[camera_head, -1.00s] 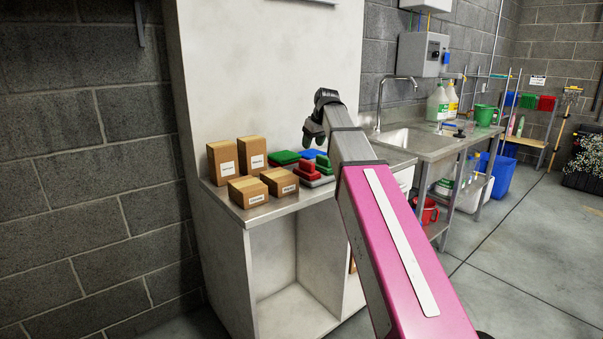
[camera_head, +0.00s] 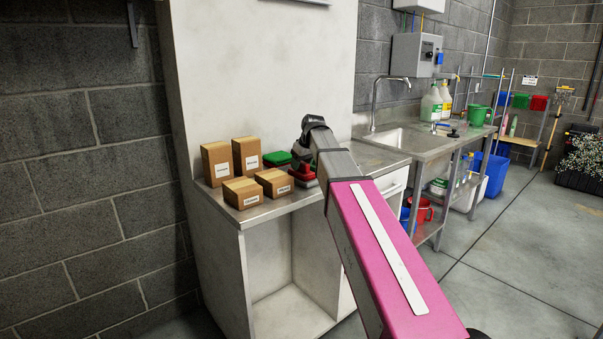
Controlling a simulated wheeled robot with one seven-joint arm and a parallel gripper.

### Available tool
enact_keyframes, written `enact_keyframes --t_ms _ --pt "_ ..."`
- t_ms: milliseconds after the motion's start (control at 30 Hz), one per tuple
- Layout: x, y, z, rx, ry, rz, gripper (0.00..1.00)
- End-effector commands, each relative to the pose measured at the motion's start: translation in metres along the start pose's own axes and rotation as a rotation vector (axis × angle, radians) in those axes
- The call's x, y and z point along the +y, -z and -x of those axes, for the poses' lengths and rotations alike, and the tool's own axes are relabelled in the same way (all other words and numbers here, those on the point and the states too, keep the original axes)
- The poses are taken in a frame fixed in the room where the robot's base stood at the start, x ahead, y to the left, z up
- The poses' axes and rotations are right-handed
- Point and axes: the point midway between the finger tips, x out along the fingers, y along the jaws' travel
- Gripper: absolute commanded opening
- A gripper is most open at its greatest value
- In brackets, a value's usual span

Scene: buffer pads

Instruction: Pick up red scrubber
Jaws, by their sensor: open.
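The red scrubber (camera_head: 301,172) is on the metal counter, right of the cardboard boxes, partly hidden by my arm. A green scrubber (camera_head: 277,158) lies to its left and further back. My gripper (camera_head: 303,148) points down over the group of scrubbers, close above or beside the red one. I cannot tell if it touches. The jaws are open, with the fingertips small and dark against the pads. The blue scrubbers and another green one are mostly hidden behind my gripper and arm.
Several cardboard boxes (camera_head: 243,192) stand on the counter (camera_head: 262,211) close left of the scrubbers. A white wall panel (camera_head: 262,80) rises behind. A sink (camera_head: 408,138) with a tap is to the right. The counter's front edge is clear.

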Motion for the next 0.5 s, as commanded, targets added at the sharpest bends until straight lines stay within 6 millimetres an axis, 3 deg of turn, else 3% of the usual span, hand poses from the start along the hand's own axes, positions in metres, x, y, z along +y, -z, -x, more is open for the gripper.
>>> enact_keyframes --t_ms 67,233,500 --pt "-0.0001 0.0 0.0003 0.0 0.0 0.0 0.55" --pt "-0.0001 0.0001 0.0005 0.0 0.0 0.0 0.03" --pt "-0.0001 0.0001 0.0008 0.0 0.0 0.0 0.0"
